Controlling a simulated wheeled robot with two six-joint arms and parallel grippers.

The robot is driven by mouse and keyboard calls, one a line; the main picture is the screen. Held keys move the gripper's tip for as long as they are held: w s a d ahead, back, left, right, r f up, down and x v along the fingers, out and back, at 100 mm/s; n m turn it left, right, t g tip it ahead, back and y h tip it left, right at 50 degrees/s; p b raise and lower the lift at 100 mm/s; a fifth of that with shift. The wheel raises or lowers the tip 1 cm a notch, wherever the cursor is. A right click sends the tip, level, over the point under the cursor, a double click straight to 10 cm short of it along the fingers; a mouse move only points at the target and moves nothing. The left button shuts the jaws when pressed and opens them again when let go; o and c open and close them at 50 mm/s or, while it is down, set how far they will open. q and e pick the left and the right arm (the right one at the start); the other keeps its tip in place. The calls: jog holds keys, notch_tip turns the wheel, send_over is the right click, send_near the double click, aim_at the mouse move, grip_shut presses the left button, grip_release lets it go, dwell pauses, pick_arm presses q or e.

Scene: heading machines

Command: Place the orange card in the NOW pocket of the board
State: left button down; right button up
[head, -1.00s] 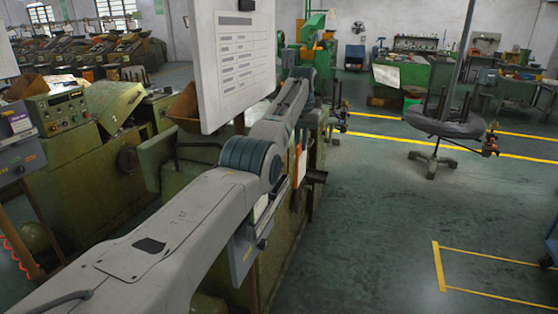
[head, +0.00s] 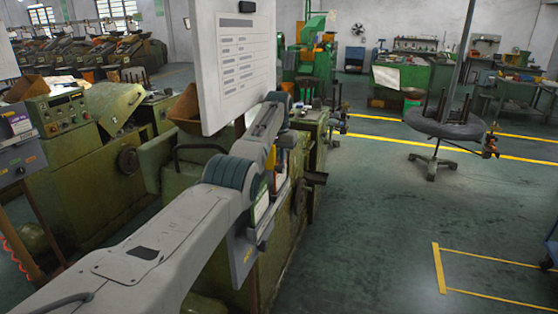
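My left arm comes in from the bottom left, bends at a ridged joint and reaches away over the green machine. Its far end (head: 277,140) is small and partly hidden by the arm, so I cannot tell how the fingers stand. A small orange patch (head: 270,178) shows just below this end, beside the forearm; it may be the orange card, but I cannot tell whether it is held. A grey board (head: 242,255) hangs on the machine's side, mostly behind my arm. A pale card (head: 262,207) shows at its upper right. The NOW label is not readable. My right gripper is out of view.
A white printed sheet (head: 235,65) hangs above my forearm. Another grey panel with a yellow label (head: 17,150) stands at the left edge. Green machines (head: 90,165) fill the left. The floor on the right is open, up to a round dark stand (head: 445,125).

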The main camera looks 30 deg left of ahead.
pick_arm(q)
jog(key=c, duration=1.5)
grip_release()
jog(key=shift+d, duration=0.1)
notch_tip(320, 180, up, 12)
jog(key=shift+r, duration=0.1)
